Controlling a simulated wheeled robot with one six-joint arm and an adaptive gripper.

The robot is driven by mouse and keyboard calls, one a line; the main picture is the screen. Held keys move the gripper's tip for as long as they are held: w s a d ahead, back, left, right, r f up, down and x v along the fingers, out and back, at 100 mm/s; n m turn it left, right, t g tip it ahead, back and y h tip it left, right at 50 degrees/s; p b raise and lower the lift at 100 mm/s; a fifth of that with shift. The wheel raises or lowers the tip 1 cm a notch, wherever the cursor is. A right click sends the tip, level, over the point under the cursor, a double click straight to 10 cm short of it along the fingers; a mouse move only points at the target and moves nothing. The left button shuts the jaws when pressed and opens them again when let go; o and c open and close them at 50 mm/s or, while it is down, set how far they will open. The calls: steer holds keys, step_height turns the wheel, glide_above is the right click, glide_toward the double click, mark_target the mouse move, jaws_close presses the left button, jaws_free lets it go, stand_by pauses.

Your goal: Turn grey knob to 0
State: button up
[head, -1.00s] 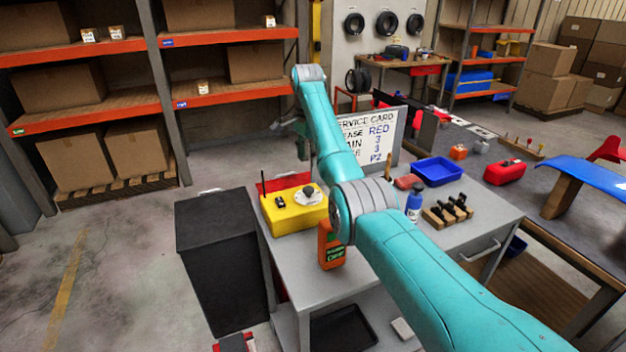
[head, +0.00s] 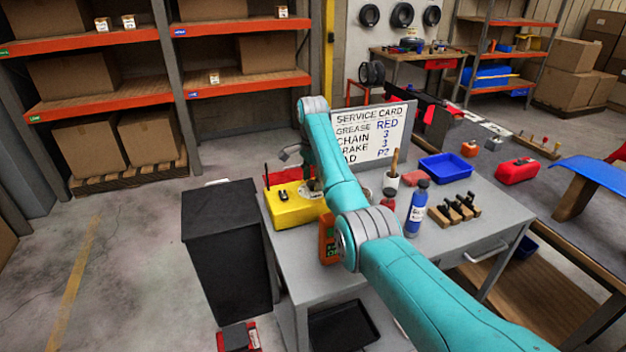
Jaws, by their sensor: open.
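A yellow box (head: 293,212) with a thin antenna and two small black switches stands at the left back of the grey table. A round dial with a grey knob (head: 312,189) is on its top, partly hidden by my arm. My gripper (head: 291,158) is small and grey in the head view, above the back of the box and close to the dial. Its fingers are hard to make out; it holds nothing that I can see. The knob's setting cannot be read.
An orange bottle (head: 327,243), a blue bottle (head: 417,208), a brush pot (head: 391,181) and a blue tray (head: 446,167) share the tabletop. A black cabinet (head: 230,250) stands at left.

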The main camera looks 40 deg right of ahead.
steer(key=c, duration=1.1)
steer(key=shift+c, duration=0.2)
steer(key=n, duration=0.3)
steer(key=shift+n, duration=0.4)
steer(key=n, duration=0.4)
steer(key=shift+n, duration=0.3)
steer(key=n, duration=0.3)
steer(key=shift+n, duration=2.1)
